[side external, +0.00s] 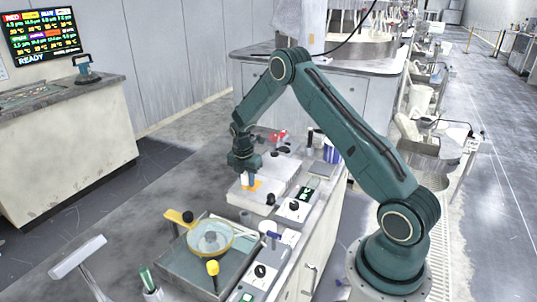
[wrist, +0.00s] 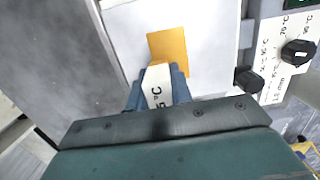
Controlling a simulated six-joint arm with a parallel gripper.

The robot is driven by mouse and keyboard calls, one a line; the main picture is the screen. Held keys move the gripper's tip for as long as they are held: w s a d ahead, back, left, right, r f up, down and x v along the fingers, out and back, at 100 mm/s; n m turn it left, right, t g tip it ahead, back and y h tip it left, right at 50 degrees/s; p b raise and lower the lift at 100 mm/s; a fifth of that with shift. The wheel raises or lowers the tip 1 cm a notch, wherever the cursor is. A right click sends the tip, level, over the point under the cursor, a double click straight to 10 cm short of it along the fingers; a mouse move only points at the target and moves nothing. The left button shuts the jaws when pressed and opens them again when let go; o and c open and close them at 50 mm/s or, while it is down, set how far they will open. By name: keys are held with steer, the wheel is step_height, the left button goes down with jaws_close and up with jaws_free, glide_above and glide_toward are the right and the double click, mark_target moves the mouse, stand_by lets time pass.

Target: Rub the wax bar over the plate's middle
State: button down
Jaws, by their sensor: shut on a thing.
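My gripper (side external: 247,180) points down over a white plate (side external: 237,197) on the bench. An orange rectangular patch (wrist: 168,46) lies on the white plate (wrist: 215,30), just beyond the bar's end. The patch also shows beside the fingertips in the side view (side external: 257,184). The bar's lower end is close to the patch; I cannot tell whether it touches the plate.
A control panel with black knobs (wrist: 249,80) stands right of the plate. In the side view, a round pan-like platen (side external: 210,237) with a yellow rim sits nearer the camera. Grey bench surface lies left of the plate.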

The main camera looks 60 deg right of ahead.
mark_target(257, 190)
steer(key=shift+w+a, duration=0.15)
steer(key=shift+w, duration=0.25)
steer(key=shift+s, duration=2.3)
steer(key=shift+w, duration=2.45)
steer(key=shift+s, duration=2.45)
step_height(257, 190, up, 8)
